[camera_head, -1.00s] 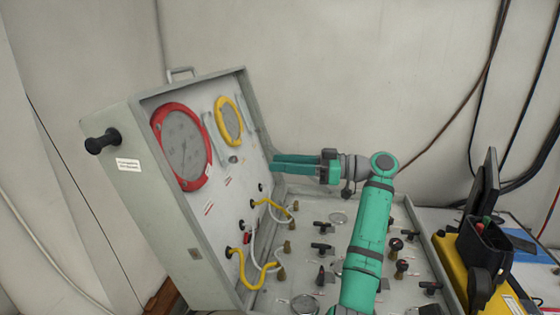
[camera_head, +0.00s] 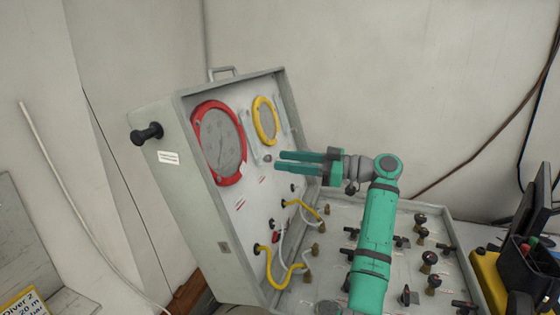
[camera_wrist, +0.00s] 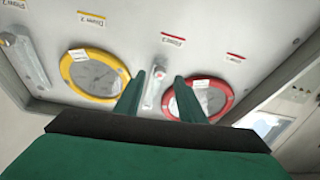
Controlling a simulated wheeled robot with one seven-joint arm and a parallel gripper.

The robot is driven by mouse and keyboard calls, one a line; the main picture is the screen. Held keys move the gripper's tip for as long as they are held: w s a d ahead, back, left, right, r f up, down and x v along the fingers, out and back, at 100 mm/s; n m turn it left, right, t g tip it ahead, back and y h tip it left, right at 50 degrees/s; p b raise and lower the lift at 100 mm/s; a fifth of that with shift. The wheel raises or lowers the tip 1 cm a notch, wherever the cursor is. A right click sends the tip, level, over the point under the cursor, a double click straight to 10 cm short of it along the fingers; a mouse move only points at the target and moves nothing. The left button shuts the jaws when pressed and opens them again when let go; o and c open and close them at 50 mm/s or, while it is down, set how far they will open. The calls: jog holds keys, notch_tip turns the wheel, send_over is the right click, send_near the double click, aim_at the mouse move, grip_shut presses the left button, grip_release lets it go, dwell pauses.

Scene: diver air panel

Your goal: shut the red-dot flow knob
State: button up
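The open panel case (camera_head: 222,247) carries a red-rimmed gauge (camera_head: 219,143) and a yellow-rimmed gauge (camera_head: 265,121) on its upright lid. A small dark knob (camera_head: 268,158) sits on the lid just left of my fingertips. Several dark-handled knobs (camera_head: 429,257) stand on the lower panel, some with reddish tops. I cannot tell which knob has the red dot. My gripper (camera_head: 278,161) is open and empty, pointing at the lid. In the wrist view my gripper (camera_wrist: 159,76) shows spread fingers, with a clear flow tube (camera_wrist: 156,87) seen between them; contact cannot be judged.
Yellow hoses (camera_head: 280,278) loop from lid to lower panel below my gripper. A black handle (camera_head: 147,134) sticks out of the case's left side. A yellow case with a dark bin (camera_head: 528,265) stands at right.

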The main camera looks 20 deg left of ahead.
aim_at(271, 159)
jog(key=shift+a, duration=1.6)
grip_shut()
jog(key=shift+s+m+t, duration=0.1)
jog(key=shift+m+t, duration=0.7)
jog(key=shift+m, duration=1.1)
grip_release()
jog(key=d, duration=1)
jog(key=shift+s+d, duration=0.3)
jog(key=shift+d, duration=0.1)
